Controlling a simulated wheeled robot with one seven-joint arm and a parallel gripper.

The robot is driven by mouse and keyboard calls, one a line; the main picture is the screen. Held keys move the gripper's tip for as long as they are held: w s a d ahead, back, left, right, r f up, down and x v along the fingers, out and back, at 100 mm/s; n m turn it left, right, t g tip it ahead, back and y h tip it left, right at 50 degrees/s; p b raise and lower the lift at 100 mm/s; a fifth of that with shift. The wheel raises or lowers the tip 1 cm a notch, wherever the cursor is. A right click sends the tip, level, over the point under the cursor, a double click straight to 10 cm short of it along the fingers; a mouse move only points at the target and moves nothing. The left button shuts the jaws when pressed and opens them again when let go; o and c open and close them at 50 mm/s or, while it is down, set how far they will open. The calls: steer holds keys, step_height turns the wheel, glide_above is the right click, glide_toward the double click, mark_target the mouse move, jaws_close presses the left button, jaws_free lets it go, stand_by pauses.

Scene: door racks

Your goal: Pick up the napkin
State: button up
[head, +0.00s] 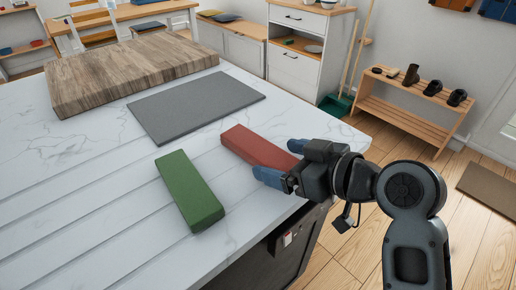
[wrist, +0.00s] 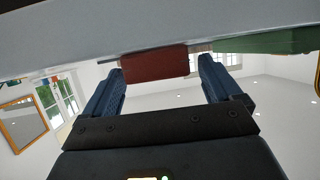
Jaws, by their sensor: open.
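No cloth is clearly recognizable as a napkin. A red, block-like folded piece (head: 256,147) lies on the white marble counter near its right edge. My gripper (head: 281,163) is open at the red piece's near end, with its two blue fingers apart. In the wrist view the red piece (wrist: 156,67) shows between the spread fingers (wrist: 160,75); contact cannot be told. A green block-like piece (head: 189,190) lies to the left of the red one and also shows in the wrist view (wrist: 262,42). A flat grey mat (head: 195,104) lies behind them.
A thick wooden board (head: 130,70) lies at the back of the marble counter (head: 75,190). The counter's front left is clear and grooved. A wooden shoe rack (head: 415,118) stands on the floor at right, beside a doormat (head: 490,194).

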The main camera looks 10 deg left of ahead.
steer(key=shift+w+a+f, duration=0.15)
steer(key=shift+w+a, duration=0.05)
steer(key=shift+a, duration=0.1)
steer(key=c, duration=1)
steer(key=shift+c, duration=0.2)
